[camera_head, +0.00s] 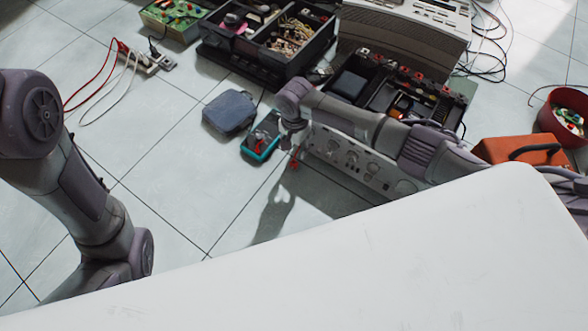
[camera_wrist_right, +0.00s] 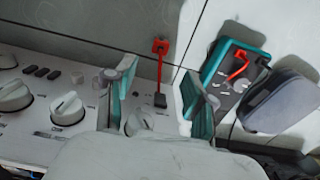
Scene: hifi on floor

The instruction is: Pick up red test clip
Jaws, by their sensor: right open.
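In the head view the clip (camera_head: 294,165) is a small red spot just below my right gripper (camera_head: 291,140). My left arm shows at the left, but its gripper is out of sight.
A teal multimeter (camera_head: 262,137) with a red part on it lies close beside my right gripper. A grey-blue case (camera_head: 229,112) is next to it. Open parts trays (camera_head: 260,35) stand behind.

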